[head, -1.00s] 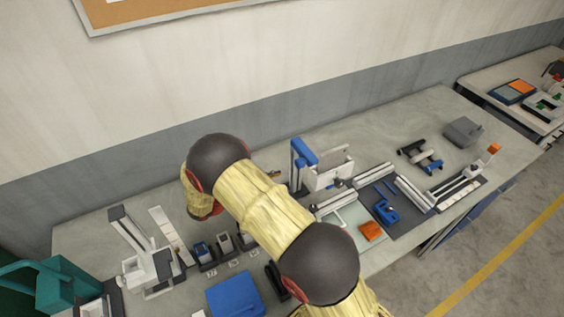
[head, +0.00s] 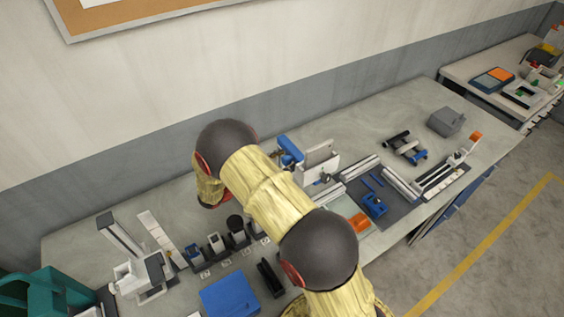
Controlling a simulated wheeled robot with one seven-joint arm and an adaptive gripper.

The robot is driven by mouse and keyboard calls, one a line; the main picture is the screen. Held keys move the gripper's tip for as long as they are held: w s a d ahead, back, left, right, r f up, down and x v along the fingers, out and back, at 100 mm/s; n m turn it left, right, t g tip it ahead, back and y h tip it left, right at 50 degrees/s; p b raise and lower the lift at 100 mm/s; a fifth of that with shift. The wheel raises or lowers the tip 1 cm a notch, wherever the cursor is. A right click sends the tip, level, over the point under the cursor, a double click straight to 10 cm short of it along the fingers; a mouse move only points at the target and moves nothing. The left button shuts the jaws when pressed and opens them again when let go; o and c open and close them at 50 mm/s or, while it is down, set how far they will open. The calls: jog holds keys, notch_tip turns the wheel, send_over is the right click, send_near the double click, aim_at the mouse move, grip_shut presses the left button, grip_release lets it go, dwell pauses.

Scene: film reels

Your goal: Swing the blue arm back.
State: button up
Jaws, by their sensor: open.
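A blue arm (head: 290,149) sits at the top of a stand near the back middle of the bench. The stand's lower part is hidden behind my yellow-sleeved arm. A white upright panel (head: 318,160) stands just right of the blue arm. My own arm crosses the middle of the head view, its dark joint left of the blue arm. My gripper is hidden behind my arm links, so its distance from the blue arm cannot be told.
The bench (head: 375,127) is clear toward the back. A blue clamp-like part (head: 374,205) and an orange block (head: 359,222) lie right of my arm. A blue square box (head: 229,296) and a row of small dark holders (head: 215,242) stand left. A grey box (head: 446,121) stands far right.

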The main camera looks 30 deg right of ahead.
jog(key=c, duration=0.3)
jog(key=c, duration=0.8)
grip_shut()
